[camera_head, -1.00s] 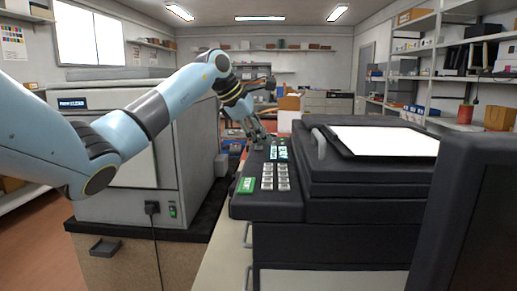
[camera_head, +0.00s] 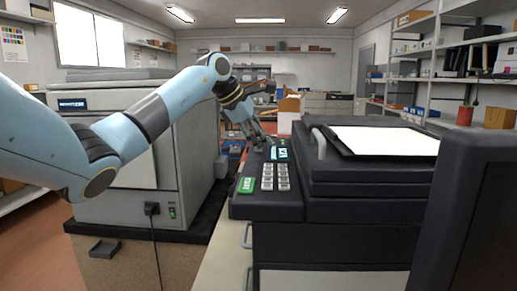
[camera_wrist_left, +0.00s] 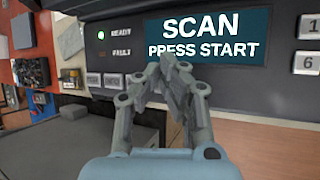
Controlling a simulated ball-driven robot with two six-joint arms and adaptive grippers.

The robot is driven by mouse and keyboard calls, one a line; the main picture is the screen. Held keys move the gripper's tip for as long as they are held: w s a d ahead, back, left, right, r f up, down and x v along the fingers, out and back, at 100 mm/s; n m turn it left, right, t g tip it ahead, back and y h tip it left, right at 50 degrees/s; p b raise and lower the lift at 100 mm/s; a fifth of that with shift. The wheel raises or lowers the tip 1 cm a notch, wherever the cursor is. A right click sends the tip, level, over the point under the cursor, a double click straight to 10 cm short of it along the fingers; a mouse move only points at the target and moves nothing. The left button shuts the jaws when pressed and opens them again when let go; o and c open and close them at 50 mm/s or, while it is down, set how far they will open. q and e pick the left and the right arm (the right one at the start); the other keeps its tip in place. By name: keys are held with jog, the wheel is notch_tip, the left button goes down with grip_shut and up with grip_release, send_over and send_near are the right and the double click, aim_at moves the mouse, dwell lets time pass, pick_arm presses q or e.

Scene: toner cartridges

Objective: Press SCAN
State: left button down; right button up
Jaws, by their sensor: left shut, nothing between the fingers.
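The copier's dark control panel (camera_head: 255,206) lies right of my left arm. Its teal display (camera_head: 278,154) reads "SCAN" and "PRESS START" in the left wrist view (camera_wrist_left: 207,37). My left gripper (camera_head: 264,139) is shut and empty at the panel's far end, beside the display. My right gripper is not seen.
A green button (camera_head: 246,185) and a pale keypad (camera_head: 275,178) lie on the panel's near part. A grey machine (camera_head: 150,150) stands left, under my arm. The READY lamp (camera_wrist_left: 99,35) glows green.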

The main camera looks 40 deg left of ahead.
aim_at(261, 149)
pick_arm(q)
jog(key=shift+r+p, duration=0.4)
jog(key=shift+r, duration=0.35)
jog(key=shift+r, duration=0.1)
jog(key=shift+r+p, duration=1.75)
jog(key=shift+r, duration=0.7)
jog(key=shift+f, duration=0.1)
